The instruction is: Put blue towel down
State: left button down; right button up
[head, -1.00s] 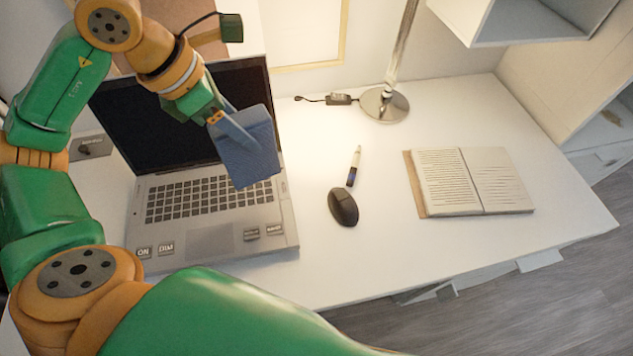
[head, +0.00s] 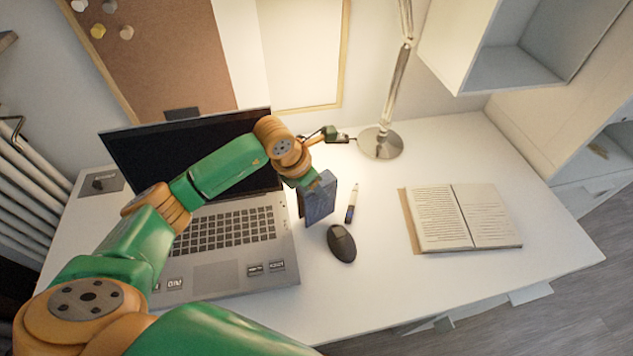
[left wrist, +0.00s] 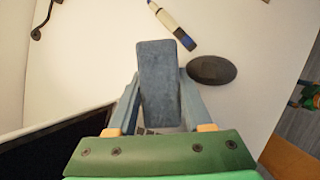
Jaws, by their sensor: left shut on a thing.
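The blue towel (head: 320,198) is a folded, flat block held in my left gripper (head: 309,190). In the head view it is just right of the laptop, left of the pen and above-left of the mouse. In the left wrist view the towel (left wrist: 158,85) stands between the two fingers of my left gripper (left wrist: 158,100), which are shut on it. I cannot tell whether its lower edge touches the desk. My right gripper is not in view.
An open laptop (head: 215,275) stands at left. A black mouse (head: 341,243) and a pen (head: 352,203) lie close to the towel. A lamp base (head: 380,143) stands behind. An open book (head: 462,218) lies right. The front right desk (head: 400,285) is clear.

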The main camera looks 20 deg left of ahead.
pick_arm(q)
jog(key=shift+c, duration=1.6)
grip_release()
jog(key=shift+f, duration=0.1)
jog(key=shift+r, duration=0.25)
jog(key=v, duration=1.2)
jog(key=shift+b, duration=0.4)
jog(key=shift+s+f, duration=0.15)
jog(key=shift+f, duration=0.05)
